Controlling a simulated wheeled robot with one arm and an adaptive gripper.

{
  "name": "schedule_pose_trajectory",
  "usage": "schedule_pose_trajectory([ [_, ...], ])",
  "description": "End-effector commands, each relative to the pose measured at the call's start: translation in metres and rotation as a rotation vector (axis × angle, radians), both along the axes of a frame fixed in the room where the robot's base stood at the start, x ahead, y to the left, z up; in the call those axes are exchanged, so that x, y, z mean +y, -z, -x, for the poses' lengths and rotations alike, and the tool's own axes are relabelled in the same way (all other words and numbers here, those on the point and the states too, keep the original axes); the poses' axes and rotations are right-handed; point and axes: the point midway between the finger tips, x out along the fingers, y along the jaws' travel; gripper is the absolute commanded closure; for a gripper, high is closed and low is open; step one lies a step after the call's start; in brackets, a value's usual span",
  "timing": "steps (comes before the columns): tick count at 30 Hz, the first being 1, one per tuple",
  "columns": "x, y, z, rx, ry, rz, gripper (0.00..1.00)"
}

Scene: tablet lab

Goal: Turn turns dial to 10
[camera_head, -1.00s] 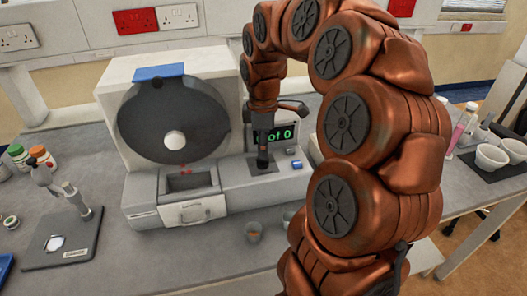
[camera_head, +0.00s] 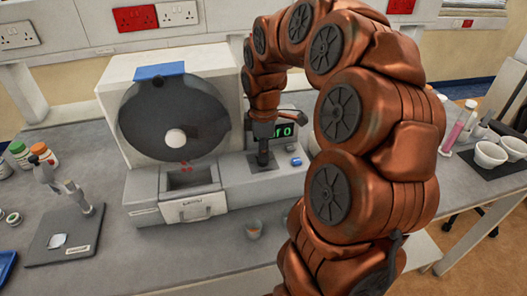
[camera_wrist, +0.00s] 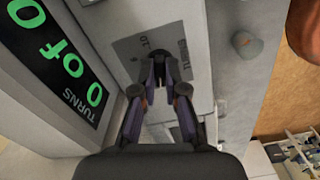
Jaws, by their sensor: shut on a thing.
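The turns dial sits on a grey label plate (camera_wrist: 125,48) on the machine's front ledge. The plate shows a "10" mark and partly covered lettering. My gripper (camera_wrist: 165,75) is shut on the dial, pointing down at the plate. In the head view my gripper (camera_head: 263,158) stands over the dark plate, right of the machine's drawer. The TURNS display (camera_wrist: 62,62) reads "0 of 0" in green in the wrist view. In the head view the display (camera_head: 286,131) is partly covered by my wrist.
The white machine has a dark round drum (camera_head: 174,120) and a drawer (camera_head: 194,207). A blue button (camera_head: 294,161) is right of the dial. White bowls (camera_head: 491,154) are at the right.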

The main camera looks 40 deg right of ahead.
Motion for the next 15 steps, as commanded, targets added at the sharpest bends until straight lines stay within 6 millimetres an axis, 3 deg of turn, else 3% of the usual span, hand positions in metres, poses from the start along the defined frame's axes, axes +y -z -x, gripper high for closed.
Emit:
schedule_pose_trajectory([
  [15,-0.0002,0.0013,-0.0003,-0.002,0.027,0.001,1.0],
])
